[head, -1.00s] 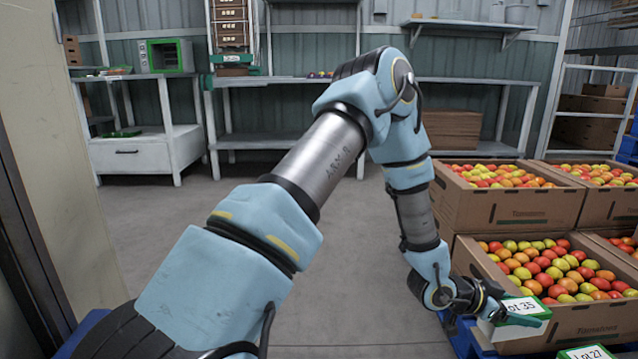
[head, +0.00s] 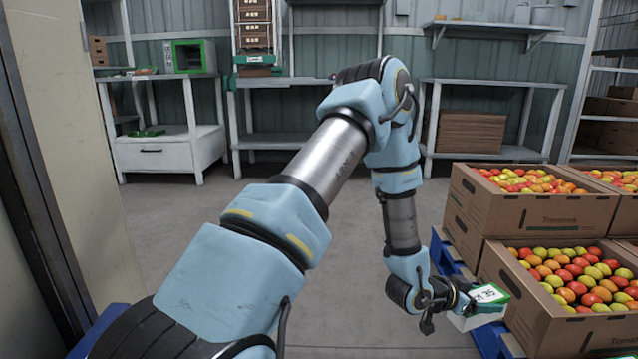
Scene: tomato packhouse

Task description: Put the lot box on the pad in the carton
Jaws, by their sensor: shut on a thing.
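My gripper (head: 453,301) is at the lower right of the head view, shut on a small green and white box (head: 487,296). The box has a white label on top that ends in "35"; the rest of its text is too small or turned to read. My gripper holds the box from its left side, beside the near tomato carton and in front of the blue pallet. Part of the box is hidden by my gripper. I cannot make out a carton with a bare pad in it.
Cardboard cartons full of tomatoes (head: 549,323) are stacked on a blue pallet (head: 490,338) at the right. Shelving and a white workbench (head: 165,150) with a green-framed device (head: 189,56) stand along the back wall. The grey floor in the middle is clear.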

